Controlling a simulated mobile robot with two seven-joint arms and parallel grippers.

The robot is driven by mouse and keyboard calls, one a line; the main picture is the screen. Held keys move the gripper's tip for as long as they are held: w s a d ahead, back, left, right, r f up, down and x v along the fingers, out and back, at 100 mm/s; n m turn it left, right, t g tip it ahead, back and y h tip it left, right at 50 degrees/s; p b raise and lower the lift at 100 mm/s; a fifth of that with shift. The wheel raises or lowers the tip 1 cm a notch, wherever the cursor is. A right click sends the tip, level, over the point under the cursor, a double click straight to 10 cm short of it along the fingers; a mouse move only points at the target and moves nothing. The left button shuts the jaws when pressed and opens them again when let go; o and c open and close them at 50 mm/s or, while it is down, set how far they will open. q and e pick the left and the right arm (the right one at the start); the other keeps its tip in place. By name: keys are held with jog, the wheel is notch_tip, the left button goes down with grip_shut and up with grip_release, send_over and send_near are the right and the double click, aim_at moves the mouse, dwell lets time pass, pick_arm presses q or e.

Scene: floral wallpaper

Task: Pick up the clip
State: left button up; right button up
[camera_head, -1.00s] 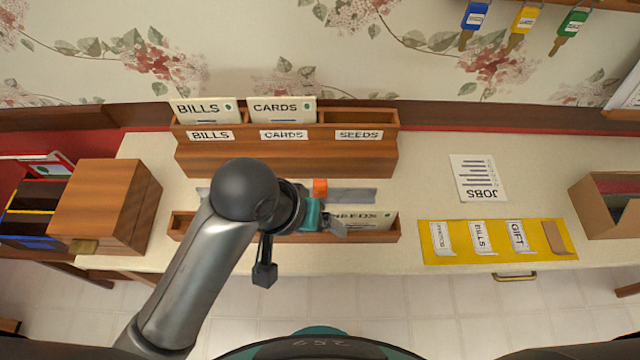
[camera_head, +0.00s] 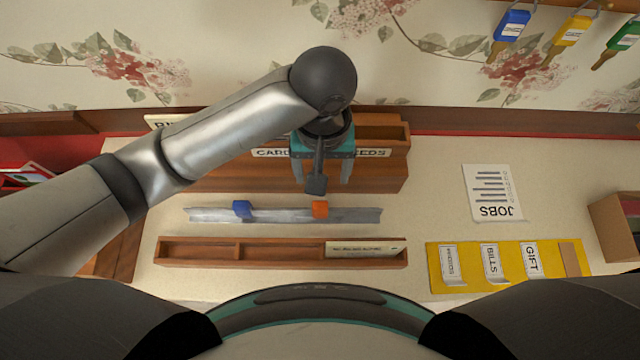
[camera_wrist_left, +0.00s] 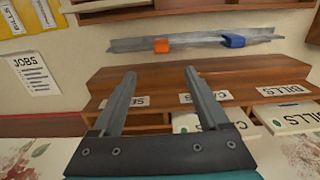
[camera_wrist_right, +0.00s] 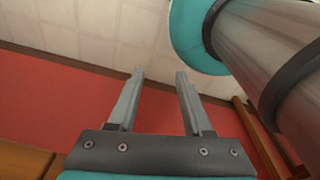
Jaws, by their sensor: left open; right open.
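An orange clip (camera_head: 320,209) and a blue clip (camera_head: 241,208) sit on a grey metal strip (camera_head: 280,216) between two wooden racks. In the left wrist view the orange clip (camera_wrist_left: 162,46) and blue clip (camera_wrist_left: 233,41) show beyond my fingers. My left gripper (camera_head: 322,184) is open and empty, in front of the back rack as seen from the head, just above the orange clip in the picture. It also shows in its wrist view (camera_wrist_left: 160,73). My right gripper (camera_wrist_right: 158,74) is open and empty, away from the clips, over red and pale floor.
The labelled wooden back rack (camera_head: 385,172) is partly hidden by my left arm. The low front rack (camera_head: 200,252) holds a card (camera_head: 360,248) in its right compartment. A yellow pocket board (camera_head: 467,282) and a JOBS sheet (camera_head: 480,182) lie at right. Keys (camera_head: 512,25) hang above.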

pick_arm(q)
notch_tip(320, 180, down, 5)
jog(key=b, duration=0.2)
send_over(320, 205)
jog(key=f, duration=0.4)
jog(key=shift+s+d+f, duration=0.1)
jog(key=shift+s, duration=0.2)
jog(key=shift+f, duration=0.4)
jog(key=f, duration=0.1)
jog(key=f+b, duration=0.1)
jog(key=f, duration=0.3)
jog(key=shift+w, duration=0.4)
pick_arm(e)
jog(key=s+f, duration=0.3)
jog(key=shift+f, duration=0.3)
pick_arm(q)
grip_shut()
pick_arm(e)
jog(key=shift+s+d+g, duration=0.1)
jog(key=shift+s+g, duration=0.05)
jog(key=shift+g, duration=0.15)
